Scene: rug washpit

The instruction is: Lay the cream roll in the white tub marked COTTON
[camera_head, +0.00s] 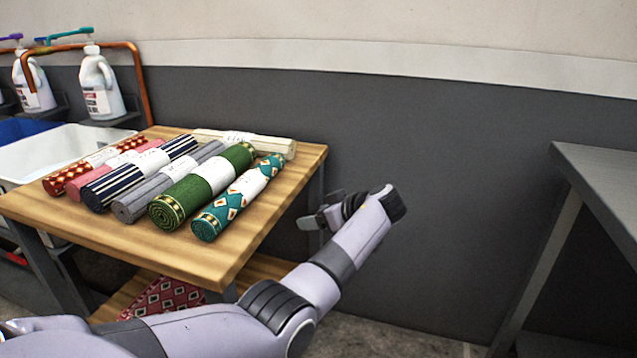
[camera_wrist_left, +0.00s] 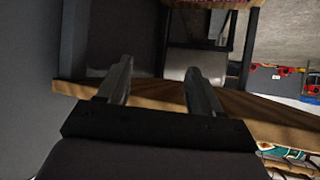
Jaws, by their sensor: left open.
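The cream roll (camera_head: 277,147) lies along the back of the wooden table, behind the other rolls, with a pale paper band around it. A white tub (camera_head: 48,152) stands beyond the table's left side, partly hidden by the table and rolls. No COTTON mark can be read on it. My left gripper (camera_head: 318,212) is off the table's right edge, apart from the cream roll. In the left wrist view its two fingers (camera_wrist_left: 158,88) are spread with nothing between them. My right gripper is not in view.
Several patterned rolls, including a green roll (camera_head: 238,158) and a teal roll (camera_head: 215,220), lie side by side on the wooden table (camera_head: 190,252). White jugs (camera_head: 98,85) and a copper pipe (camera_head: 143,75) stand at back left. A grey table (camera_head: 610,185) stands at right.

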